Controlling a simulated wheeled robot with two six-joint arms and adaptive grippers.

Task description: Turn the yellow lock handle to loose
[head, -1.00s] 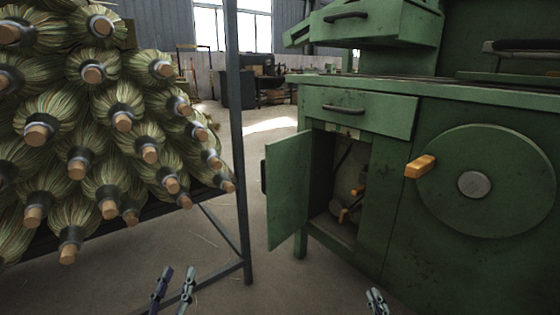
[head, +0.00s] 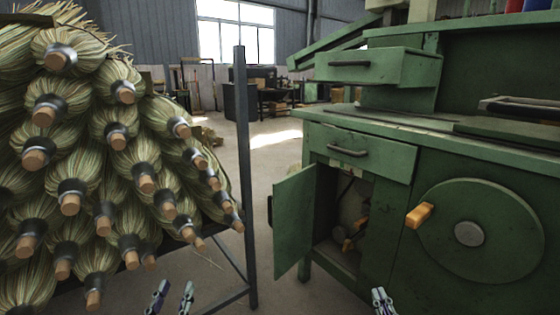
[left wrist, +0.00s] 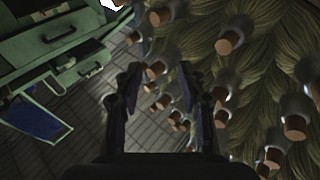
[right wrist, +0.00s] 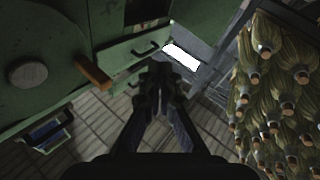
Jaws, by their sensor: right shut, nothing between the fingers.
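A yellow-orange handle (head: 420,214) sticks out at the left rim of a round green wheel (head: 490,247) on the green machine's front. The right wrist view also shows this handle (right wrist: 92,72) and the wheel (right wrist: 28,72). More yellow parts (head: 349,243) lie deep in the open cabinet, too dark to tell their shape. My left gripper (head: 172,299) is low in the head view, its fingers apart and empty, with broom heads near it in its wrist view. My right gripper (head: 382,302) is shut and empty, low in the picture and apart from the handle.
A rack of several straw brooms (head: 130,170) with wooden stubs fills the left, with a dark post (head: 246,180) at its edge. The green cabinet door (head: 294,220) stands open. An open drawer (head: 375,67) juts out above. Floor shows between rack and machine.

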